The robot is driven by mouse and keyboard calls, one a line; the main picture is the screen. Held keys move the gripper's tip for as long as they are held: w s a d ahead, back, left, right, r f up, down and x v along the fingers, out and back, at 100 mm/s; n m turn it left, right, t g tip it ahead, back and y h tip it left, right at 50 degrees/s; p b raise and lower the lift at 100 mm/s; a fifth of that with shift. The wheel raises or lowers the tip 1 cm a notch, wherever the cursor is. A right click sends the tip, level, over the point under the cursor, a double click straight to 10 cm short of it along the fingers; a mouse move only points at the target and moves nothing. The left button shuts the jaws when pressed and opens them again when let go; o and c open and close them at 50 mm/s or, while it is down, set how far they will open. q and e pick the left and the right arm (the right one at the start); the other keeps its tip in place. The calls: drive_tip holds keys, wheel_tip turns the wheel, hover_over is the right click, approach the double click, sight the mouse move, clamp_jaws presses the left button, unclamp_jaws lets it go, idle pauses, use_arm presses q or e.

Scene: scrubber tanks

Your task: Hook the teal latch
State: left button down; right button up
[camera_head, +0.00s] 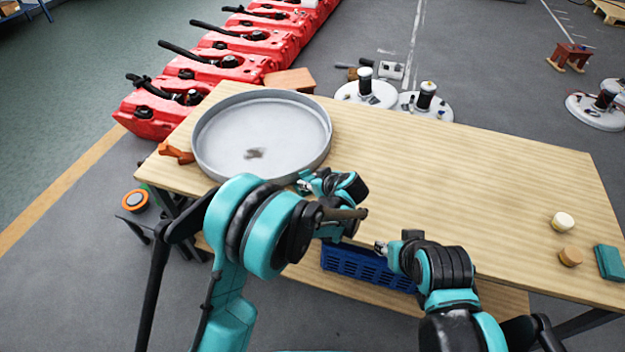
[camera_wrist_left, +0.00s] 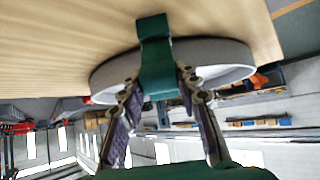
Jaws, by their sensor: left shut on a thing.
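The teal latch (camera_wrist_left: 155,48) is a flat, bent strip in the left wrist view. It stands in front of the rim of the round grey pan (camera_wrist_left: 225,52); I cannot tell whether it is hooked on the rim. My left gripper (camera_wrist_left: 160,92) is shut on the latch, one finger on each side. In the head view, my left gripper (camera_head: 312,183) is at the near right edge of the pan (camera_head: 205,165), partly hidden by my own arm. My right gripper (camera_head: 381,247) is at the table's front edge, away from the pan; its jaw opening is too small to read.
The wooden table (camera_head: 460,185) is clear in the middle. A cream round piece (camera_head: 563,221), a wooden round piece (camera_head: 570,256) and a teal block (camera_head: 608,262) are at its right. A blue crate (camera_head: 365,268) sits below. Red tanks (camera_head: 215,70) line the back left.

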use_arm(q)
drive_tip(key=shift+w+a+r+g+h+p, duration=0.35)
drive_tip(key=shift+w+g+p, duration=0.1)
drive_tip(key=shift+g+p, duration=0.15)
drive_tip(key=shift+w+a+r+g+h+p, duration=0.25)
drive_tip(key=shift+w+g+h+p, duration=0.15)
drive_tip(key=shift+g+p, duration=0.2)
drive_tip(key=shift+w+a+g+h+p, duration=0.45)
drive_tip(key=shift+w+g+h+p, duration=0.25)
drive_tip(key=shift+g, duration=0.5)
drive_tip(key=shift+w+a+f+g+h+p, duration=0.2)
drive_tip(key=shift+w+a+g+h+p, duration=0.2)
drive_tip(key=shift+w+g+h, duration=0.45)
drive_tip(key=shift+w+a+f+g+h, duration=0.25)
drive_tip(key=shift+w+g+h, duration=0.1)
drive_tip(key=shift+g, duration=0.45)
drive_tip(key=shift+w+a+f+g+h, duration=0.25)
drive_tip(key=shift+g+h, duration=0.1)
drive_tip(key=shift+g, duration=0.4)
drive_tip(key=c, duration=1.1)
unclamp_jaws()
drive_tip(key=shift+r, duration=0.1)
